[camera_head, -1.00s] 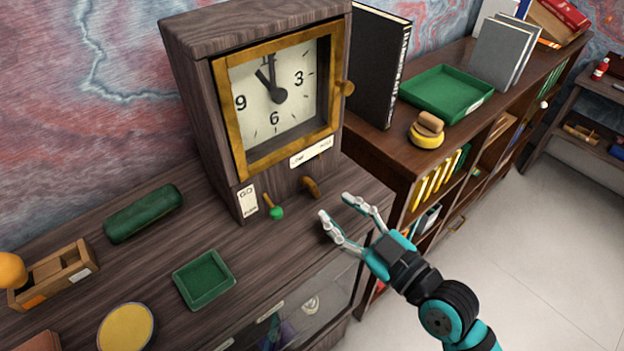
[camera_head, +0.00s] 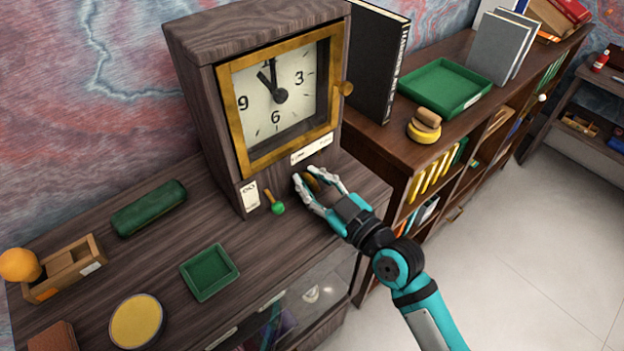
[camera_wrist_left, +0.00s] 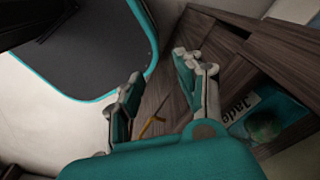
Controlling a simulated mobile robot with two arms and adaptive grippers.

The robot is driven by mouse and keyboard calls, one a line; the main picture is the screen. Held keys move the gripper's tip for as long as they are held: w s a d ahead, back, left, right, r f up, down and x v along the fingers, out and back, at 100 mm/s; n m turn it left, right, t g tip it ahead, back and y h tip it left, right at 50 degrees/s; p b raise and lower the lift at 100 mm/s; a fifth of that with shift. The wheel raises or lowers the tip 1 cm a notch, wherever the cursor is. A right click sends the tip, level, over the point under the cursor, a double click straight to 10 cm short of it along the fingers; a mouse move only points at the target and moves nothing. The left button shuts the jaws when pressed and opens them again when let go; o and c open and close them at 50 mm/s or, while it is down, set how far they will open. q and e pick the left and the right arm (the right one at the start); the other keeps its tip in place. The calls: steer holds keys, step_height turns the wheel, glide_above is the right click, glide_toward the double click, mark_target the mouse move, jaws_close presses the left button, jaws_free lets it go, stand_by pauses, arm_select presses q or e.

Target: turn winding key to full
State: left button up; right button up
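The clock (camera_head: 200,100) stands on the dark wooden desk, with a brass-framed dial. The winding key (camera_head: 312,182) is a small brown knob low on its front, under a white label strip (camera_head: 312,149). My right gripper (camera_head: 312,183) has its two fingers on either side of the key, apart from each other; whether they touch it is hidden by the fingers. A green-tipped lever (camera_head: 275,204) sits left of the key, beside a white tag (camera_head: 249,195). My left gripper (camera_wrist_left: 160,95) shows only in the left wrist view, its fingers spread with nothing between them.
A green tray (camera_head: 209,271), a green case (camera_head: 149,207), a yellow round lid (camera_head: 136,321) and a wooden box (camera_head: 65,268) lie left on the desk. A bookcase (camera_head: 385,165) stands close behind my right arm. Open floor lies at right.

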jaws_close()
steer(key=shift+m, duration=0.3)
steer(key=shift+w+d+r+m+p, duration=0.1)
steer(key=shift+m+p, duration=0.6)
steer(key=shift+m, duration=0.5)
steer(key=shift+w+d+m+p, duration=0.15)
steer(key=shift+m+p, duration=0.45)
steer(key=shift+m, duration=1.3)
steer(key=shift+o, duration=2.3)
jaws_free()
